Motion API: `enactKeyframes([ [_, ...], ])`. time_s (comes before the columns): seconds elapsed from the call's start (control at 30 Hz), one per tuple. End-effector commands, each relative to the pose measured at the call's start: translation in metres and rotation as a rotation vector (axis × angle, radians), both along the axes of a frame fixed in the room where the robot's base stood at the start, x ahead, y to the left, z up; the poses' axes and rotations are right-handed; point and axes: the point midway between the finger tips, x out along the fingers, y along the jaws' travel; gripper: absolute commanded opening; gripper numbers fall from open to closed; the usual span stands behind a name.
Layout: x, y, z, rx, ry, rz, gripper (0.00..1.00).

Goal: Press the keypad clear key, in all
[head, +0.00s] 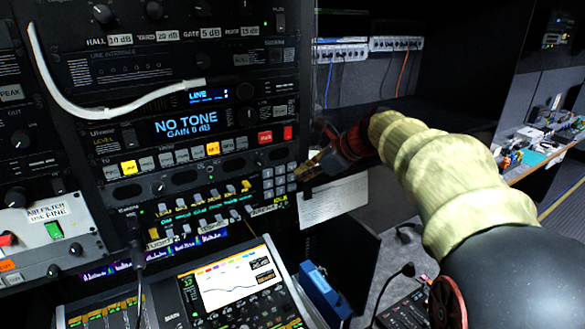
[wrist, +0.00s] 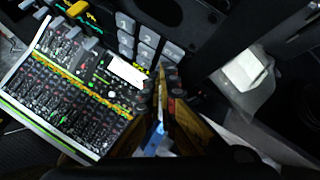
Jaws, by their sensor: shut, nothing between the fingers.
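The keypad (head: 280,181) is a small block of pale grey keys at the right end of a rack panel in the head view. In the wrist view the keypad (wrist: 147,37) shows at the top centre, with a 1 and a 2 readable on its keys. The clear key cannot be told apart from the others. My gripper (head: 301,173) is shut and empty, just right of the keypad in the head view. In the wrist view my gripper (wrist: 162,73) has its tips by the keypad's lower end and hides part of it. Contact cannot be told.
Around the keypad are rack units, including a NO TONE display (head: 185,124) and a row of yellow and white faders (head: 205,195). A mixer with a lit screen (head: 236,275) juts out below. A white cable (head: 100,112) hangs across the rack. A white sheet (head: 333,199) is right of the keypad.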

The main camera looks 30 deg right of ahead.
Motion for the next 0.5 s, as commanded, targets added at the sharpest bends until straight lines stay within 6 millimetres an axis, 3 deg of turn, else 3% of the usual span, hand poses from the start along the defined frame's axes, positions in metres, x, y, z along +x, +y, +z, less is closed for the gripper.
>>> enactKeyframes([
  [0.5, -0.042, -0.002, 0.000, 0.000, -0.001, -0.002, 0.00],
])
